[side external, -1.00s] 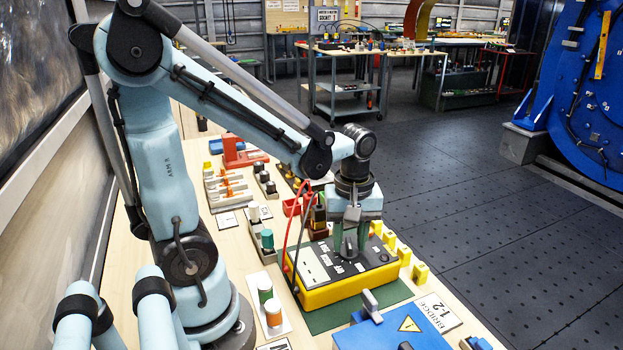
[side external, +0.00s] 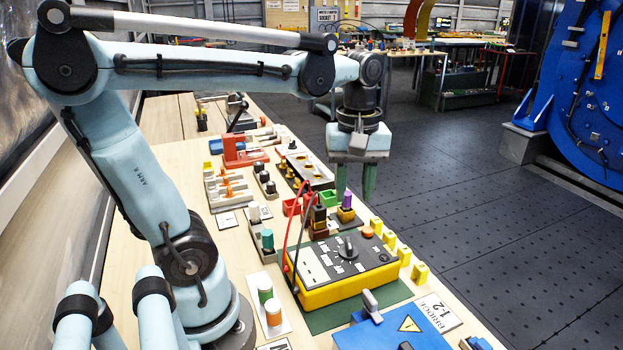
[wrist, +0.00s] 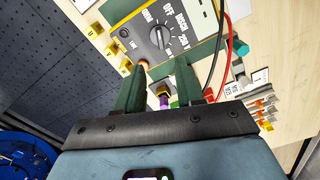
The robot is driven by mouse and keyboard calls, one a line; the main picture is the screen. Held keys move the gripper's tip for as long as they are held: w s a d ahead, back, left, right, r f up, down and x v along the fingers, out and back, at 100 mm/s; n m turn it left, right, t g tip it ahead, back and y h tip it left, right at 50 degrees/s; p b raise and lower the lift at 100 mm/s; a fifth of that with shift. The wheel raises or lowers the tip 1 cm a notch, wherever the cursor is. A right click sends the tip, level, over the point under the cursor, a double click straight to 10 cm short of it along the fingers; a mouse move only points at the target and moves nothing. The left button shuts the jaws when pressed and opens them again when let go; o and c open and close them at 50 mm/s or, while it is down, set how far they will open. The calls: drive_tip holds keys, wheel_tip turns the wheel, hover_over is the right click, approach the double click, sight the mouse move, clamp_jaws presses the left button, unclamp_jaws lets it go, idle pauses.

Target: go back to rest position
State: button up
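My gripper (side external: 355,196) hangs pointing down, raised above the bench, with its two green fingers apart and nothing between them. In the wrist view my gripper (wrist: 157,66) also shows spread fingers. The yellow and black tester (side external: 345,274) lies on a green mat, below and nearer the camera than my gripper. Its dial knob (side external: 348,247) is uncovered. The tester also shows in the wrist view (wrist: 185,35), with its dial (wrist: 162,37) and printed labels visible.
A purple-topped piece (side external: 347,202) stands close below my fingers. Red and black leads (side external: 289,225) arch up from the tester. Yellow blocks (side external: 404,255) line the bench's right edge. A blue box (side external: 390,332) is in front. The air around my gripper is clear.

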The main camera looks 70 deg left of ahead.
drive_tip(key=shift+r, duration=0.35)
drive_tip(key=shift+f, duration=0.1)
drive_tip(key=d+f+m+t, duration=0.4)
drive_tip(key=m+t, duration=0.3)
drive_tip(key=m, duration=0.7)
drive_tip(key=shift+w+d+f, duration=0.25)
drive_tip(key=shift+w+f, duration=0.1)
drive_tip(key=shift+f, duration=0.1)
drive_tip(key=shift+c, duration=0.3)
